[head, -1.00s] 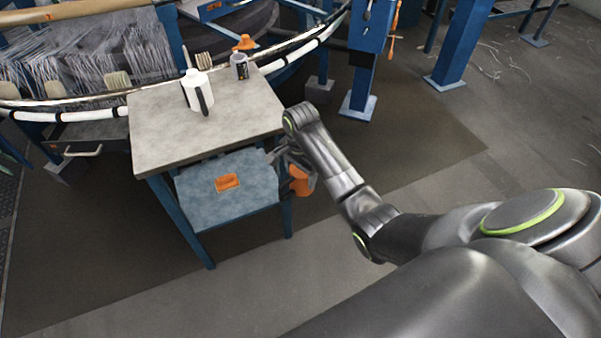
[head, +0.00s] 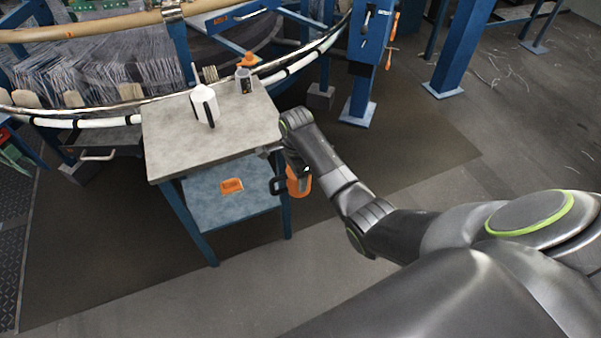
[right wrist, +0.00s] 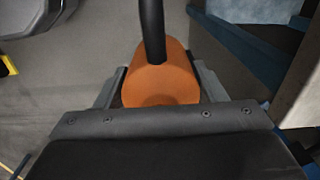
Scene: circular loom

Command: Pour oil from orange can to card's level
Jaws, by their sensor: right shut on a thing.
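The orange can (head: 300,181) hangs beside the right side of the small table, below its top's level. My right gripper (head: 283,170) is shut on it. In the right wrist view, the orange can (right wrist: 165,80) sits between the fingers, with a dark bar running across it. A grey cup with a dark mark (head: 243,81) stands on the grey table top (head: 200,140) near its back right corner. I cannot make out a level card or any oil. My left gripper is not in view.
A white jug with a dark handle (head: 203,104) stands on the table. A flat orange piece (head: 231,186) lies on the lower blue shelf (head: 215,210). The loom's white ring (head: 75,123) curves behind the table.

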